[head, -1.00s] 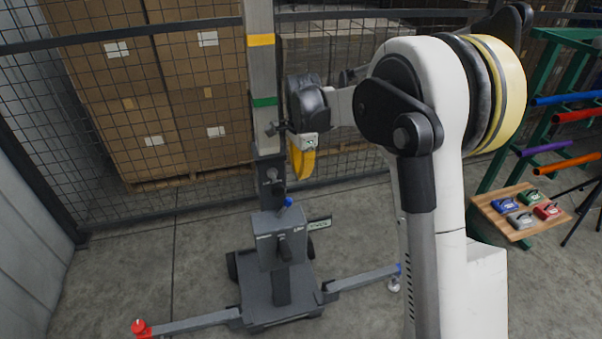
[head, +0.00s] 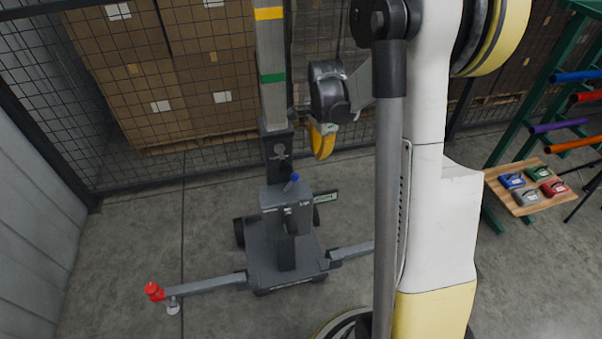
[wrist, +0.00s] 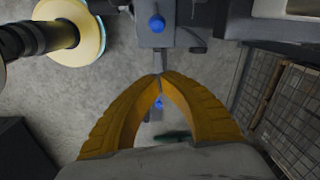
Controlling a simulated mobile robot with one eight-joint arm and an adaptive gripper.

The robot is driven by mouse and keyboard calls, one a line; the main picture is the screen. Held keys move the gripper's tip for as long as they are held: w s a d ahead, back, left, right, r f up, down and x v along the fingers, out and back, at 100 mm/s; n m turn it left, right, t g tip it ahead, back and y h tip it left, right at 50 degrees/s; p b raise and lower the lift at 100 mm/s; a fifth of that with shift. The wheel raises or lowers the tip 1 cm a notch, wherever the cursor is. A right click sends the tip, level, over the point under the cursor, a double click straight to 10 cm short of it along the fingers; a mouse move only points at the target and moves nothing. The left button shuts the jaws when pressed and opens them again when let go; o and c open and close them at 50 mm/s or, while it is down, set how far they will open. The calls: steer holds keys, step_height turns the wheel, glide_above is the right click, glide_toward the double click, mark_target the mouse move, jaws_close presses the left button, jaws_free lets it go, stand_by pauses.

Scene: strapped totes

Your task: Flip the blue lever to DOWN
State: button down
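The blue lever shows as a small blue knob (head: 294,178) at the top of a grey box (head: 285,210) on the wheeled mast stand. In the wrist view a blue knob (wrist: 157,23) shows beyond my fingertips, against a grey housing. My gripper (head: 322,156) hangs above and to the right of the knob in the head view, apart from it. In the wrist view my gripper's yellow fingers (wrist: 160,77) meet at the tips with nothing between them. Another blue spot shows through the gap between the fingers; I cannot tell what it is.
The stand's left leg (head: 205,284) ends in a red cap (head: 154,291); my arm hides the right leg's end. A mesh fence and stacked cartons (head: 120,70) stand behind. A wooden shelf (head: 520,200) is at the right. Floor at the left is clear.

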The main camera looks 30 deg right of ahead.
mark_target(291, 183)
steer(key=shift+f, duration=0.1)
step_height(291, 183, down, 10)
steer(key=f+b, duration=0.1)
steer(key=b, duration=0.3)
steer(key=a+r, duration=0.1)
steer(key=w+a+r, duration=0.1)
steer(key=a, duration=0.1)
steer(key=shift+a+r, duration=0.2)
steer(key=shift+a, duration=0.05)
